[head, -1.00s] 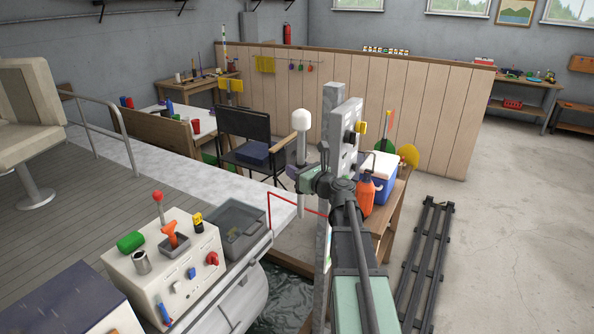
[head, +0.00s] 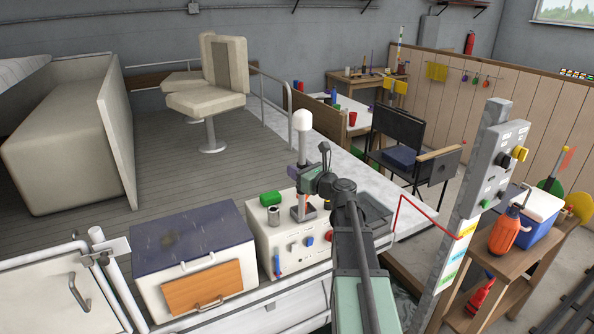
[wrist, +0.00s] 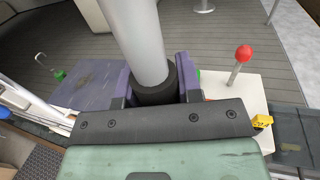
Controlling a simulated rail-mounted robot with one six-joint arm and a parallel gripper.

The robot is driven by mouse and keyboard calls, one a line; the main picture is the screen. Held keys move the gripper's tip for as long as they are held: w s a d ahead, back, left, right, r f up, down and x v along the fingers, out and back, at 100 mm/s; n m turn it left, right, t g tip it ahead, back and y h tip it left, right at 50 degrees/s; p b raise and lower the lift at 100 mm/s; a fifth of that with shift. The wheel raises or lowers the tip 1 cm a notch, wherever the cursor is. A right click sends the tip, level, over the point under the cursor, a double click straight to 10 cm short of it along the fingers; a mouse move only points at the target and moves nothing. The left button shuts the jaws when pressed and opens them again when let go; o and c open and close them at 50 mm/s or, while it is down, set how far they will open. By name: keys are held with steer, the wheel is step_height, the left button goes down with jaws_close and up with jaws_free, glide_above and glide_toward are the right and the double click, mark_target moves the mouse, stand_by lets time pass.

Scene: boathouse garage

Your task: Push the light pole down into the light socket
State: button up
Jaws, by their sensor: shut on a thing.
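The light pole (head: 302,152), a pale grey tube with a white globe on top, stands about upright in my gripper (head: 309,182). In the wrist view, the purple fingers (wrist: 154,88) are shut around the black collar (wrist: 156,90) of the pole. In the head view, the pole's lower end is over the top of the white console (head: 267,242). A short silver metal tube (head: 273,215), possibly the light socket, stands on the console to the left of the pole. The pole's foot is hidden in the wrist view.
A red-ball lever (wrist: 243,54) and a yellow switch (wrist: 262,121) are close by in the wrist view. A dark-lidded box (head: 192,240) is on the left, and a grey control post (head: 487,170) stands on the right.

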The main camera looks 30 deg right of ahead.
steer(key=shift+s+d, duration=0.1)
steer(key=shift+d, duration=0.05)
steer(key=a+x, duration=0.2)
steer(key=x, duration=0.9)
steer(key=shift+a, duration=0.45)
